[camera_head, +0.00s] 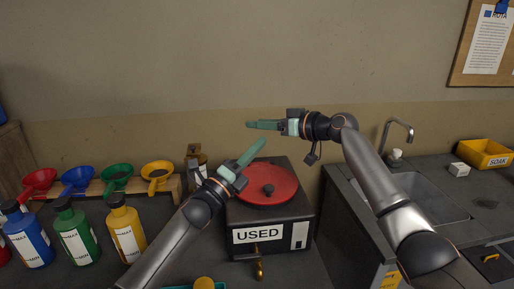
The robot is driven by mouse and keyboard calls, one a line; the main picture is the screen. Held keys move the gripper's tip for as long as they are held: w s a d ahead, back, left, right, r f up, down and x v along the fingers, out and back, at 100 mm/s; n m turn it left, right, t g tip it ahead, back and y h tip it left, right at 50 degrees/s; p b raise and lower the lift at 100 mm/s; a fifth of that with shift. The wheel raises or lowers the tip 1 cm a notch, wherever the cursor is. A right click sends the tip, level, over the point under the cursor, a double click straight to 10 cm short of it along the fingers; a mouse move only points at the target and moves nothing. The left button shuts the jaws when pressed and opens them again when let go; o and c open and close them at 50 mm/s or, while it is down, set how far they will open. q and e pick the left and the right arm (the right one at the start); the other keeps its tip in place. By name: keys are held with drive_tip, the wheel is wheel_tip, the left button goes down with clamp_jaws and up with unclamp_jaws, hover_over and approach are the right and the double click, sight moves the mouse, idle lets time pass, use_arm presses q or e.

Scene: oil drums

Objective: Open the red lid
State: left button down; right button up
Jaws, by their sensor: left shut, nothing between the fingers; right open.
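The round red lid (278,186) lies flat on top of the dark box marked USED (290,218), with a dark knob (268,189) at its middle. It looks closed. My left gripper (259,146) is shut and empty; its fingers point up and right, over the lid's back left edge in the picture. I cannot tell whether it touches the lid. My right gripper (251,125) is open and empty, in front of the wall above and behind the lid, with its fingers pointing left. My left forearm and gripper hide part of the lid's left side.
Blue, green and yellow bottles (127,232) stand at left, before a wooden rack (95,190) with coloured funnels. A brass tap (258,268) is on the box's front. At right are a sink (425,195), a faucet (398,135) and a yellow SOAK bin (487,153).

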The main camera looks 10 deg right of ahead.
drive_tip(key=shift+o, duration=1)
